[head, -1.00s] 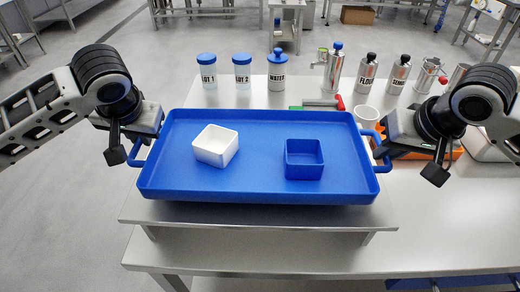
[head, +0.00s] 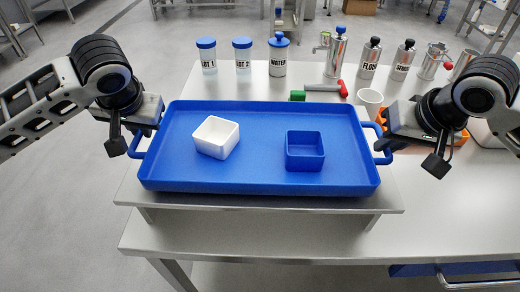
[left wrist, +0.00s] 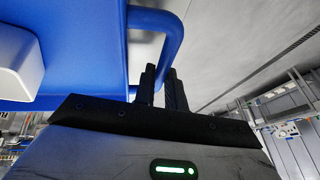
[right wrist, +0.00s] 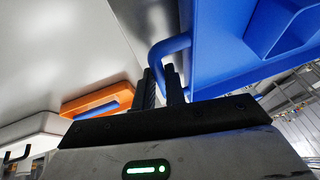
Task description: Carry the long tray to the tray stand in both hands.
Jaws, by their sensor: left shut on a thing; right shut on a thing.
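The long blue tray (head: 260,182) is roughly level in front of me, with a handle at each short end. It carries a white square bowl (head: 216,138) at left and a blue square bowl (head: 305,151) at right. My left gripper (head: 143,138) is shut on the left handle (left wrist: 174,35). My right gripper (head: 380,142) is shut on the right handle (right wrist: 168,44). A raised metal platform (head: 275,205), seemingly the tray stand, shows below the tray's near edge. The tray hides most of it, and I cannot tell whether they touch.
Behind the tray stand lidded jars (head: 206,57), metal bottles (head: 370,58) and a white cup (head: 369,100). A red-and-green-ended tool (head: 320,90) lies near the tray's far edge. An orange holder (head: 460,138) is beside my right gripper. The metal table (head: 450,220) is clear at front right.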

